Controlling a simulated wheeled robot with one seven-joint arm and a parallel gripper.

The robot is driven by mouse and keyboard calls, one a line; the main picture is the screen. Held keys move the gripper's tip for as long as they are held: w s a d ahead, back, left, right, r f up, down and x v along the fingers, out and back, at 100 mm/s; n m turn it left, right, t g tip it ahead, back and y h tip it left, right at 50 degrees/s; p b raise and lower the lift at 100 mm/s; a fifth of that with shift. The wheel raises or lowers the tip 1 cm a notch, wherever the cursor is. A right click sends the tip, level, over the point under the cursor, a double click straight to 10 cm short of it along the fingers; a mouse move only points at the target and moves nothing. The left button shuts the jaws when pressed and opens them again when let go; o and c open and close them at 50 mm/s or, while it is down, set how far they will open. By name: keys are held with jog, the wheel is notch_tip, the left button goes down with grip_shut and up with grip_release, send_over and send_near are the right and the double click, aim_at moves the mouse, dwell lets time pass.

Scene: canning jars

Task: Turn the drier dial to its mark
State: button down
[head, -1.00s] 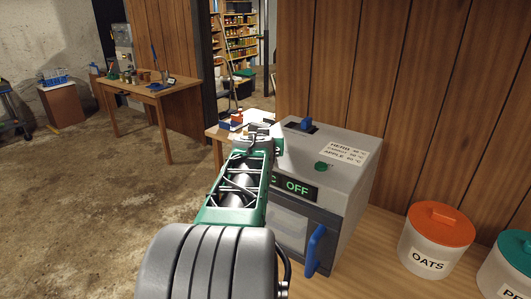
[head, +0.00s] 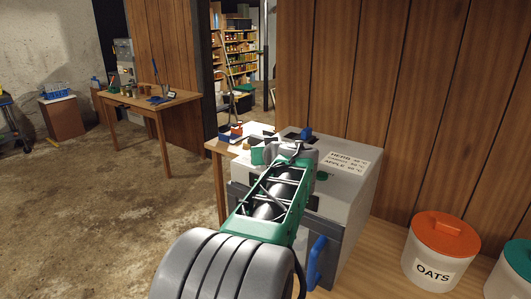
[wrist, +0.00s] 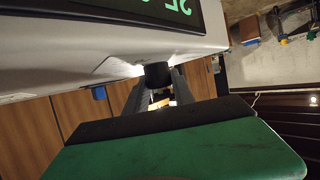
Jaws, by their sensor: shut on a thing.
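The drier (head: 352,205) is a grey box with a blue door handle (head: 316,262). A white label (head: 350,161) on its top lists HERB, CARROT and APPLE temperatures. My gripper (wrist: 160,85) is shut on a black dial (wrist: 157,73), which sits between its fingertips in the wrist view. In the head view my arm covers the dial and most of the display. Part of the dark display (wrist: 150,14) with green characters shows upside down in the wrist view. The dial's mark and its pointer cannot be made out.
A blue knob (head: 306,133) stands on the drier's top, at the back. A white OATS canister (head: 432,268) with an orange lid is to the right, beside another with a green lid (head: 519,255). A wooden wall is behind. Open floor lies to the left.

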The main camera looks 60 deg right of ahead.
jog(key=c, duration=1.1)
grip_release()
jog(key=b+v, duration=0.1)
jog(key=v, duration=0.6)
jog(key=shift+s+a+r, duration=0.2)
jog(key=shift+a, duration=0.05)
